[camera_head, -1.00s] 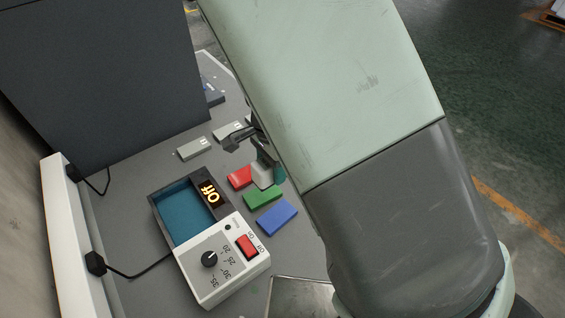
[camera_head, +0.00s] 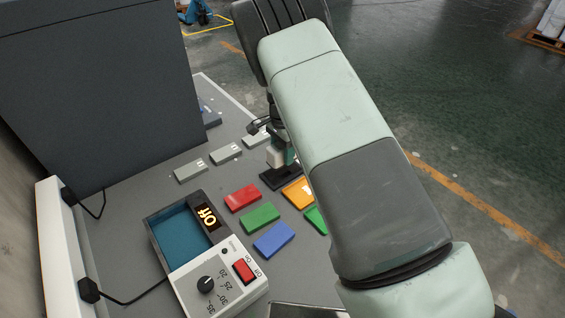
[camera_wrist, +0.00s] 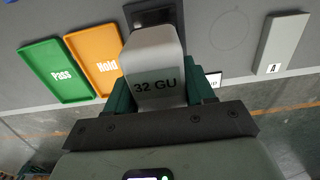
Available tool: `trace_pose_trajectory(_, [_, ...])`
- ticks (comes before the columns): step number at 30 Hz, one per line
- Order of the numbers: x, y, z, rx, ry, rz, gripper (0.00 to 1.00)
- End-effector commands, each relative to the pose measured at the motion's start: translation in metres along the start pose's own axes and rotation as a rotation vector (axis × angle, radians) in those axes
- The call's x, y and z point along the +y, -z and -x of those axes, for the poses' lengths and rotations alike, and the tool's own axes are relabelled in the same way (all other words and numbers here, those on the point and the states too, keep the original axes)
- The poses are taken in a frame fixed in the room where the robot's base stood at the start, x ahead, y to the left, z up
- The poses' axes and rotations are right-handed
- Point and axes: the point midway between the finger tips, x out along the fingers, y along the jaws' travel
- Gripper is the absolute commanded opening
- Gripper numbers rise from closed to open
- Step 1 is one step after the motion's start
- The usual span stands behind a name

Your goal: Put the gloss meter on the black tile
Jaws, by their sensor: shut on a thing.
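The gloss meter is a pale grey block marked "32 GU" (camera_wrist: 155,68), and it also shows in the head view (camera_head: 275,158). My gripper (camera_wrist: 160,92) is shut on it, with a green finger on each side. The black tile (camera_head: 275,181) lies flat on the bench, beside the orange one. In the wrist view the black tile (camera_wrist: 150,17) shows just beyond the meter's far end. The meter is upright over or at the tile in the head view. I cannot tell whether its base touches the tile.
Red (camera_head: 242,197), green (camera_head: 260,218), blue (camera_head: 273,240) and orange (camera_head: 298,190) tiles lie close by. Several grey labelled blocks (camera_head: 225,153) stand in a row behind. A box with a dial and an "Off" display (camera_head: 207,275) is at front left. A dark cabinet (camera_head: 100,90) stands at the left.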

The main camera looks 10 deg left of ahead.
Motion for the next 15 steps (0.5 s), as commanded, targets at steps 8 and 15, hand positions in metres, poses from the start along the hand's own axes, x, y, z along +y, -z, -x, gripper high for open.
trace_pose_trajectory(8, [-0.001,0.0,-0.026,0.0,0.001,0.0,0.0])
trace_pose_trajectory(15, [-0.001,0.0,-0.042,0.002,0.005,0.0,0.0])
